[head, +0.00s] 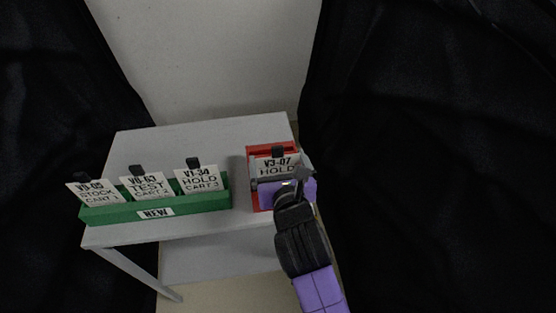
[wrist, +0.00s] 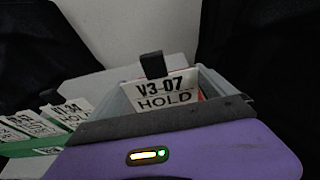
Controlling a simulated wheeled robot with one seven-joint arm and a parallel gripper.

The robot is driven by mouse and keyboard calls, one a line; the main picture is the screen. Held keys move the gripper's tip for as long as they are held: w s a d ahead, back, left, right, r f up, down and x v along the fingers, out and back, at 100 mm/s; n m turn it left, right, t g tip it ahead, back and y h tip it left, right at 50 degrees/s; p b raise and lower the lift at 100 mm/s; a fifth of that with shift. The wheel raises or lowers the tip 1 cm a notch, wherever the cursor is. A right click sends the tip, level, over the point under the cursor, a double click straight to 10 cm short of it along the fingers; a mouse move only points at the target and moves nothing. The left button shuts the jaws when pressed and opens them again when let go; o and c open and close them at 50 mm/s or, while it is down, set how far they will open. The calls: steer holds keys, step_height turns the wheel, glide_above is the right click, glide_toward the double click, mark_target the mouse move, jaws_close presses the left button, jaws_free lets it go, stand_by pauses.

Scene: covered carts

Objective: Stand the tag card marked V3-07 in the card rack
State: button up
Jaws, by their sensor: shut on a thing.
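The white tag card marked V3-07 HOLD (head: 277,165), with a black tab on top, stands close to upright at the red holder (head: 251,153). It also shows in the wrist view (wrist: 168,90). My gripper (head: 284,184) is shut on the card in front of the red holder, and its body hides the card's lower part. I cannot tell how deep the card sits in the holder or whether it touches bottom. The green rack (head: 190,203), labelled NEW, holds three tabbed cards: V0-05 (head: 93,192), V0-63 (head: 148,186) and V1-34 (head: 199,179).
The racks stand on a grey cart top (head: 150,141) with a lower shelf (head: 215,258). Black drapes hang on the left (head: 55,110) and right (head: 430,150). The back of the cart top is clear. The red holder is near the right edge.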

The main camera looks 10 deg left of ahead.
steer(key=shift+f, duration=0.2)
steer(key=shift+f+b, duration=0.35)
steer(key=shift+f, duration=0.6)
steer(key=o, duration=1)
steer(key=shift+c, duration=0.2)
steer(key=shift+s, duration=0.1)
steer(key=v, duration=0.7)
steer(key=shift+s+r, duration=0.15)
steer(key=shift+s, duration=0.15)
steer(key=shift+d, duration=0.15)
steer(key=shift+s, duration=0.1)
